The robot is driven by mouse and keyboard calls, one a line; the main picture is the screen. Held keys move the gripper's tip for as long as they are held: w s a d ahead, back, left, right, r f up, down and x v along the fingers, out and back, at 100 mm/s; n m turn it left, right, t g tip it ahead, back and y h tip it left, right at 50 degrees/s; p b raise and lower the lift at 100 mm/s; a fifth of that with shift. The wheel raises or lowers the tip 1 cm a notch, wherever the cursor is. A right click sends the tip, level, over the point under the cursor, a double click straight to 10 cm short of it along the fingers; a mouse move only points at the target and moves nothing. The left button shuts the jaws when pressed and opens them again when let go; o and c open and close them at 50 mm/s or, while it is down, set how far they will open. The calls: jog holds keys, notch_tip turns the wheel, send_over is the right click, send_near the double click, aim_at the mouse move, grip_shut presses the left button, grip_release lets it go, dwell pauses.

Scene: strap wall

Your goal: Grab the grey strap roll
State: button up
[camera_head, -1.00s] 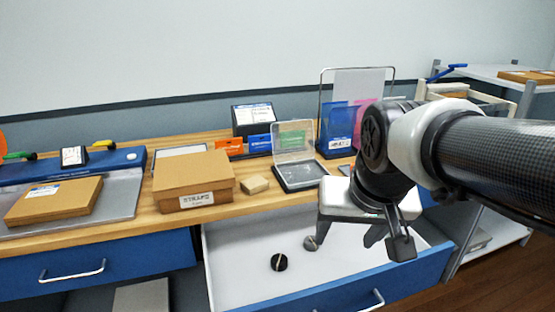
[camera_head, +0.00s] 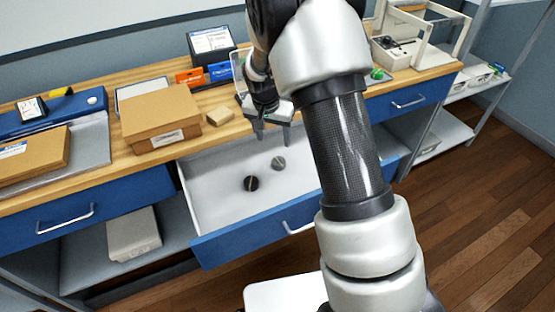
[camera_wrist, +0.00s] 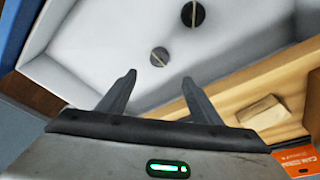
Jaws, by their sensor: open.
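The grey strap roll (camera_head: 278,162) lies in the open white drawer (camera_head: 215,205), just right of and behind a black strap roll (camera_head: 251,183). In the wrist view the grey roll (camera_wrist: 159,57) shows a pale band across it and sits just beyond the gap between my fingertips. The black roll (camera_wrist: 193,13) is farther out at the top of that view. My gripper (camera_head: 272,132) is open and empty over the back of the drawer, fingers pointing down. It also shows in the wrist view (camera_wrist: 158,77). Neither finger appears to touch a roll.
The wooden worktop (camera_head: 190,145) runs behind the drawer and holds a cardboard box (camera_head: 160,115) and a small tan block (camera_head: 219,116). The drawer's blue front (camera_head: 250,235) and its walls bound the space. The drawer's left floor is clear.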

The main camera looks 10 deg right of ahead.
aim_at(278, 161)
jog(key=x, duration=1.4)
jog(key=shift+d+f+b, duration=0.1)
jog(key=shift+f+b, duration=0.2)
jog(key=shift+c, duration=0.6)
jog(key=c, duration=1)
